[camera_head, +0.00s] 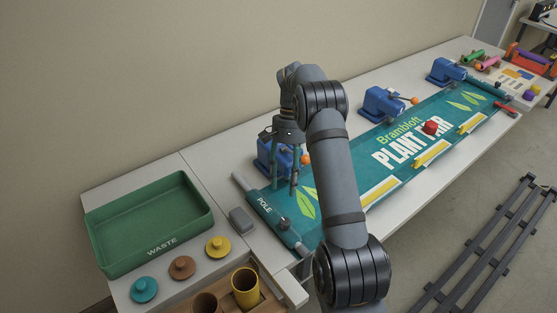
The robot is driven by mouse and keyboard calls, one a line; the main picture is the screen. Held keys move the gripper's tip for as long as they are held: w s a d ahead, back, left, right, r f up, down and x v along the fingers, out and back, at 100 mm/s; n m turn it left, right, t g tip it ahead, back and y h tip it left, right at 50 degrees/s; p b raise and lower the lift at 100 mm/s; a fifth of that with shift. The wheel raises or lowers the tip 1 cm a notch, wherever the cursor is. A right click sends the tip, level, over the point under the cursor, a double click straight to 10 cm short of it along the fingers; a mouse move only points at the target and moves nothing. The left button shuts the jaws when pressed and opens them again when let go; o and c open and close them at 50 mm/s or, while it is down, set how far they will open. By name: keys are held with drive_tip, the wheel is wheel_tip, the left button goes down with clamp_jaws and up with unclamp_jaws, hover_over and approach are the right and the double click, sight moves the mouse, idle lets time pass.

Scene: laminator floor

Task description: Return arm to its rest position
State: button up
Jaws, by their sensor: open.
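My gripper (284,176) points down above the left end of the teal banner, near a blue clamp-like device (267,158) with an orange knob. Its fingers are apart and I see nothing between them. My arm bends up and over from the lower middle of the view. The teal banner (413,172), printed "Brambloft PLANT FAIR", lies along the table with a rolled end marked "POLE" (268,215). My arm hides part of the banner's lettering and middle.
A green waste tray (200,248) stands at the left. Teal, brown and yellow lidded knobs (182,267) lie before it, near cups (246,287). Other blue devices (383,103) line the table's back. A red object (431,128) sits on the banner. Dark floor rails (480,255) run at right.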

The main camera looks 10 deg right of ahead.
sight(285, 221)
drive_tip(key=shift+f, duration=0.1)
drive_tip(key=x, duration=1.1)
drive_tip(key=shift+s+f, duration=0.2)
drive_tip(key=shift+f, duration=0.2)
drive_tip(key=shift+d, duration=0.1)
drive_tip(key=shift+r, duration=0.1)
